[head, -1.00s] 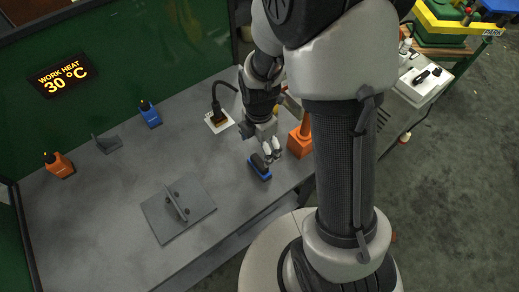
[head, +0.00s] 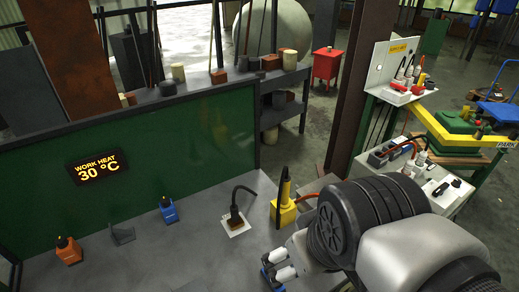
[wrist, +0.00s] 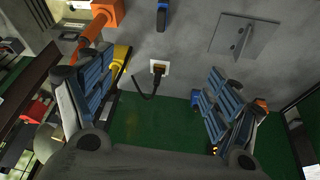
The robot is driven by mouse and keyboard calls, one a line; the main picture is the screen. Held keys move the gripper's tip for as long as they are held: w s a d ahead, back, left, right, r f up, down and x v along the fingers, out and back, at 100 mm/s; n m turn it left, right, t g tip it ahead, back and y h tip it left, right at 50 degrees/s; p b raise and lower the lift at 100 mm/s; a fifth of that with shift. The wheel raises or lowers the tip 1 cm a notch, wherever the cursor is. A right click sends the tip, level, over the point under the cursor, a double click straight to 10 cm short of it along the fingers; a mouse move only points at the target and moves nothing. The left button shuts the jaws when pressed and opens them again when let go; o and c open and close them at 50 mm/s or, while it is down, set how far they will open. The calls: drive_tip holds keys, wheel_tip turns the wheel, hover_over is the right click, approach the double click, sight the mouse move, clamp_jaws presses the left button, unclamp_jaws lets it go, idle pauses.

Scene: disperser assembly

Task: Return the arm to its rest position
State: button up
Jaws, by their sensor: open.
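My gripper (head: 277,267) is at the bottom centre of the head view, partly cut off by the lower edge. In the wrist view (wrist: 155,100) its two blue-padded fingers stand wide apart with nothing held between them. Beyond the fingers I see the grey bench top and a white square plate (wrist: 165,68) with a dark plug and cable. My arm (head: 370,225) fills the lower right of the head view, bent low over the bench end.
A yellow device (head: 283,212) stands near my gripper. The white cable plate (head: 236,228), blue bottle (head: 168,211), grey bracket (head: 122,234) and orange bottle (head: 68,251) are on the bench. A green panel (head: 180,150) backs it. A side cart (head: 440,185) is at the right.

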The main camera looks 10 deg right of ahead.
drive_tip(key=shift+s+r+m, duration=0.35)
drive_tip(key=shift+s+m, duration=0.4)
drive_tip(key=shift+m, duration=0.15)
